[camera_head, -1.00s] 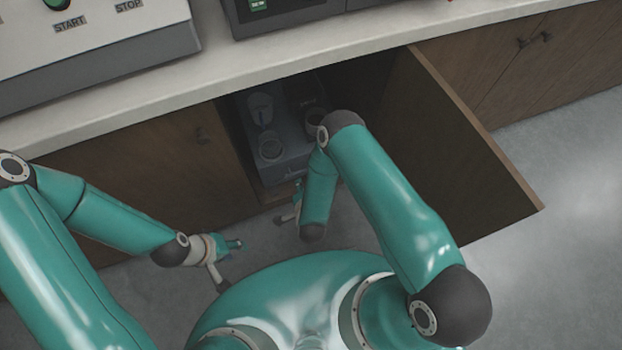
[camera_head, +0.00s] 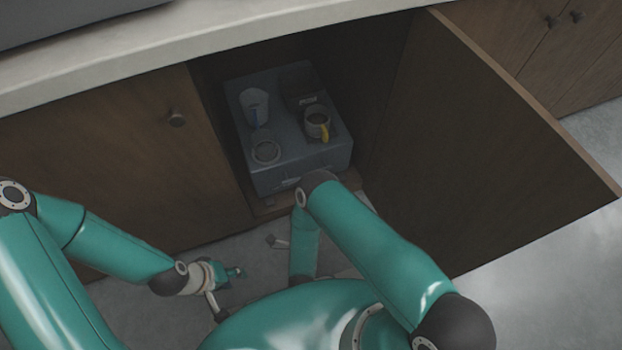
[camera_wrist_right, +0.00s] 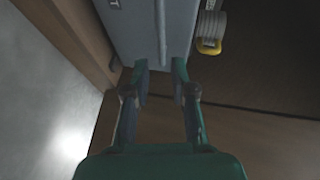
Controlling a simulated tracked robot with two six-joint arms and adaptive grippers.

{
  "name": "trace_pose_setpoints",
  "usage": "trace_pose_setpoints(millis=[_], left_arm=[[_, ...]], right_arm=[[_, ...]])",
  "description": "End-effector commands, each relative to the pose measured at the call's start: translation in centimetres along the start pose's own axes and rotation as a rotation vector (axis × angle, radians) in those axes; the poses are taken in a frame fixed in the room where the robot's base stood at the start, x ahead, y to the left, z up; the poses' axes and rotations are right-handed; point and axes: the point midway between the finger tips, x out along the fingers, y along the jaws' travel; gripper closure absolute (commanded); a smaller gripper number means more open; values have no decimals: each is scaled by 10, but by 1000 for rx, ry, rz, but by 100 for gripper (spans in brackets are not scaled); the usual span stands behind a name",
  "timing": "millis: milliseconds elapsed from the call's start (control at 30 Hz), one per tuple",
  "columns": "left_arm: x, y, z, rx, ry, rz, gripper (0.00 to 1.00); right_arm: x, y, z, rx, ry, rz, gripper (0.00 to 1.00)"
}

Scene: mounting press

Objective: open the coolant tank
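A grey box (camera_head: 243,160), which I take to be the coolant tank, stands inside the open cabinet. It has a bar-like handle (camera_head: 289,183) low on its front. Its grey surface (camera_wrist_right: 125,38) also fills the top of the right wrist view, with a narrow raised strip down it. My right gripper (camera_wrist_right: 161,68) is open, with its fingers apart at the near edge of the box, one on each side of the strip; I cannot tell if they touch. My right arm hides that gripper in the head view. My left gripper (camera_head: 238,272) hangs low outside the cabinet.
The open door (camera_head: 490,140) bounds the right side. A closed door (camera_head: 120,160) is at left, a countertop (camera_head: 230,40) above.

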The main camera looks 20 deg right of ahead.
Motion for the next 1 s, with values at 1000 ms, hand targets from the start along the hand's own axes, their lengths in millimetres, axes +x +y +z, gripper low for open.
trace_pose_setpoints(millis=[1000], left_arm=[[54, -19, 0, 0, 0, 0, 60]], right_arm=[[128, 0, -2, -1, 1, 1, 75]])
